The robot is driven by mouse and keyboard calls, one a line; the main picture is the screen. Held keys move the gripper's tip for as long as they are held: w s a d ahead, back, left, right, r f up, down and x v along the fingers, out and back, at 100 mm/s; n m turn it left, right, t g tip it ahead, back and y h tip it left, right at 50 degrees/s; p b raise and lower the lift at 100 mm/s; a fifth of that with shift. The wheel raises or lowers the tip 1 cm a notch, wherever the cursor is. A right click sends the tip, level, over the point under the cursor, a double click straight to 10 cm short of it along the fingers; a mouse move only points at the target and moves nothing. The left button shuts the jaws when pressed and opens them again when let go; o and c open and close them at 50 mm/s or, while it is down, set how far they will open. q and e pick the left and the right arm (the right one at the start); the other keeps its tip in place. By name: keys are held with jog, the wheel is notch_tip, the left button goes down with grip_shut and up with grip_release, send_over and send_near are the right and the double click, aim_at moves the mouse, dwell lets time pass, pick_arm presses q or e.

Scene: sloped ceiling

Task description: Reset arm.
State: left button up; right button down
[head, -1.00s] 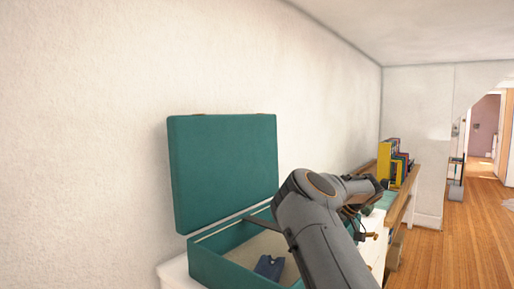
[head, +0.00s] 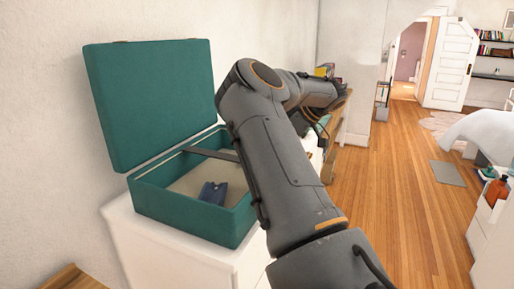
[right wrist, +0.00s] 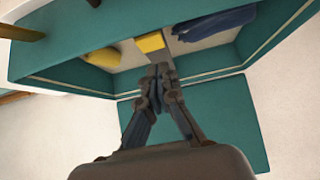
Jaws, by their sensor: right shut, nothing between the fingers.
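My right arm reaches in from the bottom right of the head view, in front of an open teal box (head: 190,218). Its gripper cannot be made out there. In the right wrist view my right gripper (right wrist: 158,72) is shut, with its fingertips together and nothing between them. The teal box (right wrist: 75,75) fills much of that view, with its raised lid (right wrist: 225,125) behind the fingers. A dark blue item (head: 213,193) lies inside the box and also shows in the wrist view (right wrist: 215,23). My left gripper is not in view.
The box stands on a white cabinet (head: 180,262) against the wall. Yellow items (right wrist: 150,42) show inside the box in the wrist view. A wooden desk (head: 335,140) stands beyond my arm. Wooden floor (head: 410,200) is open to the right, with a bed (head: 485,135) farther right.

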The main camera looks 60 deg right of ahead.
jog(key=shift+s+d+r, duration=0.1)
jog(key=shift+s+r, duration=0.1)
jog(key=shift+s, duration=0.45)
jog(key=shift+s+r, duration=0.2)
jog(key=shift+s, duration=0.4)
